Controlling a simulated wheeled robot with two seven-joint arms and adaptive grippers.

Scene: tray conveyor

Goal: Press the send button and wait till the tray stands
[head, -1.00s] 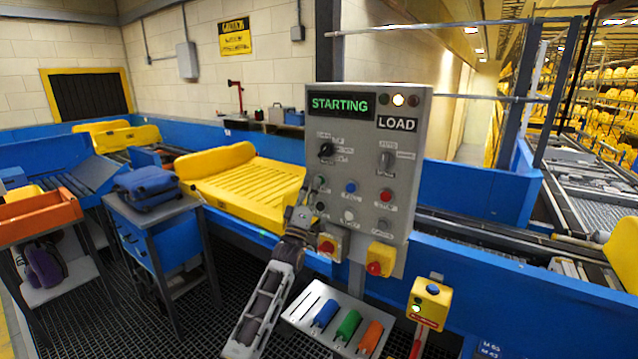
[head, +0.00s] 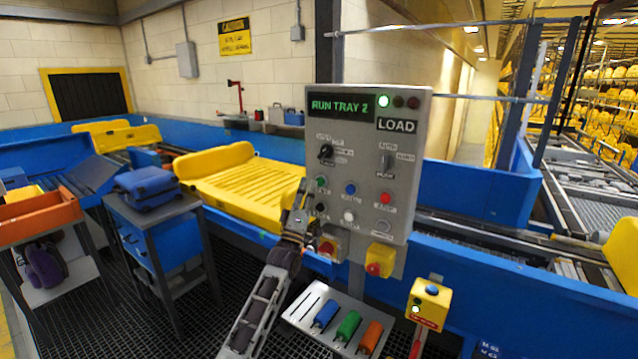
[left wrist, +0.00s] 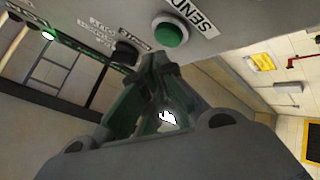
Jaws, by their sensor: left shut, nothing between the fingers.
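The green send button (left wrist: 170,33) has a SEND label beside it in the left wrist view. In the head view it is a small green button (head: 321,182) low on the left of the grey control panel (head: 365,225). My left gripper (head: 302,190) is shut and empty at the panel's left edge. Its fingertips (left wrist: 160,62) show just short of the button, seemingly apart from it. The yellow tray (head: 240,185) lies on the conveyor behind the panel. The panel display (head: 341,106) reads RUN TRAY 2, with a green lamp (head: 384,101) lit. My right gripper is out of view.
Red stop buttons on yellow boxes (head: 380,257) sit below the panel. A shelf with blue, green and orange items (head: 348,325) and a yellow button post (head: 430,300) stand in front. A blue suitcase (head: 148,187) rests on a stand at left.

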